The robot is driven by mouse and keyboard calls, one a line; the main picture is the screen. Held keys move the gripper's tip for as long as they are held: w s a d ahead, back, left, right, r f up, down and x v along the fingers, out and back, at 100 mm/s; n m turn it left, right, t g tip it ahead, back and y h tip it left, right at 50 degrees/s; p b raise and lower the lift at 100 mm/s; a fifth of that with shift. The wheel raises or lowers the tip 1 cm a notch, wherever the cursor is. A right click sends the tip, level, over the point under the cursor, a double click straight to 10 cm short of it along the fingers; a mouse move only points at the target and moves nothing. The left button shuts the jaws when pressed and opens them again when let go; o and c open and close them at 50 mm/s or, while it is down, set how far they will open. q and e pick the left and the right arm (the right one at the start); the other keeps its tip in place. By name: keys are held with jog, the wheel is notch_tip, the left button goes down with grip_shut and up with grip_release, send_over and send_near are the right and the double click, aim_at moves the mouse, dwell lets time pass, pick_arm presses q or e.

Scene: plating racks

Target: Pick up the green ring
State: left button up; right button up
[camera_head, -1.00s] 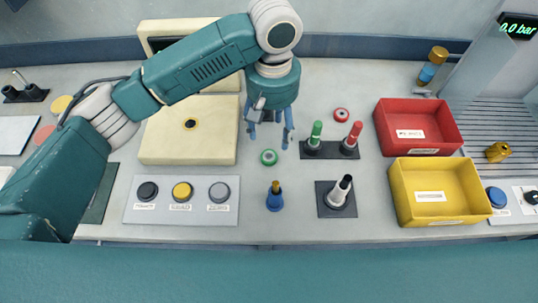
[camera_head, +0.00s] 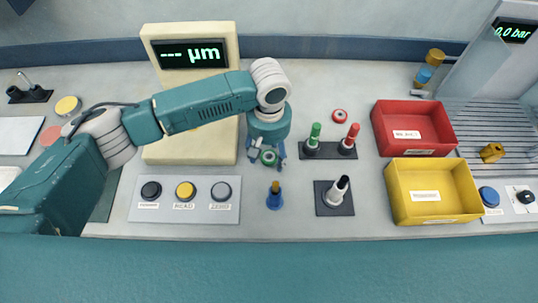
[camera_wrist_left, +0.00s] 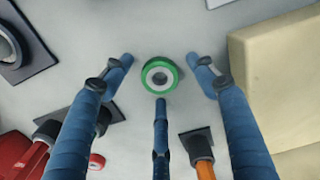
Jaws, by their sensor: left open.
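The green ring (camera_head: 268,158) lies flat on the grey bench. In the left wrist view the green ring (camera_wrist_left: 160,76) shows a white band and a dark centre. My left gripper (camera_head: 267,154) is over it, fingers pointing down. In the left wrist view the blue fingers of my left gripper (camera_wrist_left: 162,80) are spread, two at the sides and one below, with the ring between them and visible gaps. The gripper is open and empty. The height of the fingertips above the bench is hard to tell. My right gripper is not in view.
A beige gauge (camera_head: 180,150) stands close left. A base with green (camera_head: 315,131) and red (camera_head: 352,132) pegs is close right. A red-and-white ring (camera_head: 340,116), red bin (camera_head: 376,130) and yellow bin (camera_head: 398,205) lie right.

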pick_arm(q)
jog(key=c, duration=1.1)
jog(key=shift+c, duration=0.2)
jog(key=shift+r, duration=0.1)
